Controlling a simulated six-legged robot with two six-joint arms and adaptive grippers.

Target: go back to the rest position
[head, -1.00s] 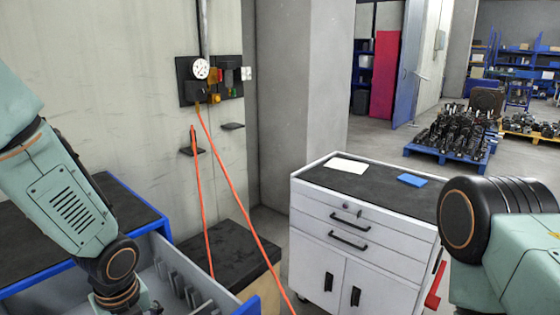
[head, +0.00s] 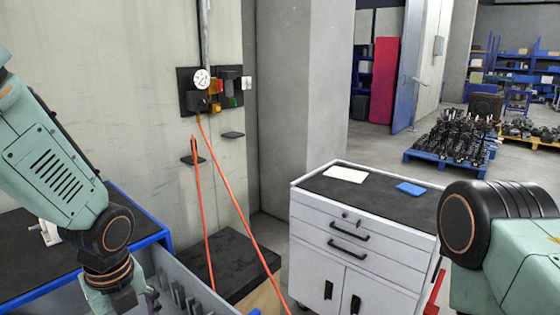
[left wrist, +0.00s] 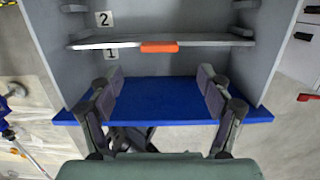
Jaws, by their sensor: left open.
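My left gripper (left wrist: 159,95) is open in the left wrist view, with nothing between its fingers. Behind the fingers is a blue edge (left wrist: 160,112) of a grey compartmented drawer or cabinet, marked 1 and 2, with an orange strip (left wrist: 159,47) on a divider. In the head view my left arm comes down over the blue-edged bench and its open grey drawer (head: 192,280); the gripper is mostly cut off at the bottom edge. My right arm shows at the right, but its gripper is out of view.
A white tool cabinet (head: 350,222) with a black top stands ahead. An orange hose (head: 229,187) hangs from the wall panel past a black-topped block (head: 228,262). A small white object (head: 47,232) is on the bench (head: 15,262). Blue pallet (head: 445,162) lies farther back.

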